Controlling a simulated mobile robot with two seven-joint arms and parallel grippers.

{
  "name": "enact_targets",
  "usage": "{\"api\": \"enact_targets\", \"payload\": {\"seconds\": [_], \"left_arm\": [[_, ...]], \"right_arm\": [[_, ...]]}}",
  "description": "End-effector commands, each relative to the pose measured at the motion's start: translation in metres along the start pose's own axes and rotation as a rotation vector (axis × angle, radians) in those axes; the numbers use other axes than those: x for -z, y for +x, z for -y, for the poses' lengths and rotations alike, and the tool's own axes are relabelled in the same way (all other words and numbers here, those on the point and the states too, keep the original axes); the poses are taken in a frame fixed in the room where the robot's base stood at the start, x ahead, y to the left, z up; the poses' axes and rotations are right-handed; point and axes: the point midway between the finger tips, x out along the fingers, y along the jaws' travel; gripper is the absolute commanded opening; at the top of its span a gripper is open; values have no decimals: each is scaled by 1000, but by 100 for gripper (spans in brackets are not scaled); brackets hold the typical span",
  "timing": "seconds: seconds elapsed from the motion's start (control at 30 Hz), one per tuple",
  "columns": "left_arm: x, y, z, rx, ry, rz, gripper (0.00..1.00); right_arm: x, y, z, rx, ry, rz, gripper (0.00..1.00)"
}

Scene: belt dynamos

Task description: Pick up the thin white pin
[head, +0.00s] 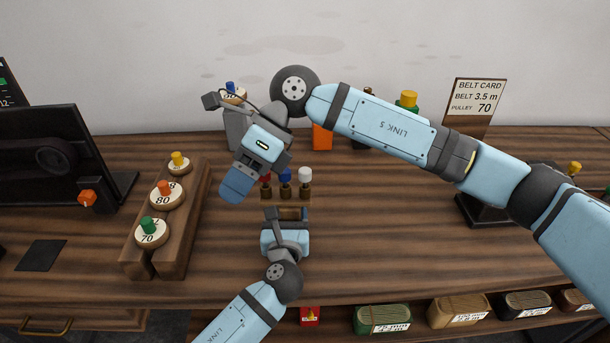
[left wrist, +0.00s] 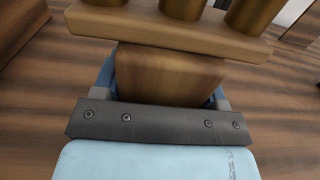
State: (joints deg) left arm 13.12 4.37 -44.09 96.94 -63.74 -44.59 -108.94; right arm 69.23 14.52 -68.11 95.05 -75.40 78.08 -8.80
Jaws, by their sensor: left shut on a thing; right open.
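The white pin (head: 305,174) stands upright at the right end of a small wooden rack (head: 300,200), beside a blue pin (head: 285,176) and a red pin (head: 266,180), in brass sockets. My left gripper (head: 289,222) is shut on the wooden block under the rack. The left wrist view shows this block (left wrist: 170,72) between the fingers, with the rack board (left wrist: 165,30) and brass sockets above, their tops cut off. My right gripper (head: 236,187) is open, to the left of the pins and pointing down and left; its fingertips are hard to make out.
A wooden stand (head: 190,225) holds numbered discs with green, orange and yellow knobs at left, near a dark monitor (head: 45,150). Behind are an orange block (head: 322,137) and a belt card (head: 476,97). My right arm crosses the back right. Front-right table is clear; belts (head: 383,318) lie below.

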Motion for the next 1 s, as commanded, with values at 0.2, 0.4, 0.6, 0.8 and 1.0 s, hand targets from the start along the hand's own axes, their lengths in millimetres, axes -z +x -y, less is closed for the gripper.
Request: {"api": "enact_targets", "payload": {"seconds": [0.2, 0.4, 0.6, 0.8, 1.0], "left_arm": [[1, 0, -1, -2, 1, -2, 23], [2, 0, -1, -2, 1, -2, 23], [1, 0, -1, -2, 1, -2, 23], [1, 0, -1, -2, 1, -2, 23], [1, 0, -1, -2, 1, -2, 23]], "right_arm": [[20, -62, 45, 299, 23, -323, 57], [32, -115, 65, 480, 75, -501, 57], [38, -132, 72, 540, 99, -561, 57], [54, -112, 84, 538, 101, -563, 57], [70, -90, 98, 539, 100, -561, 57]]}}
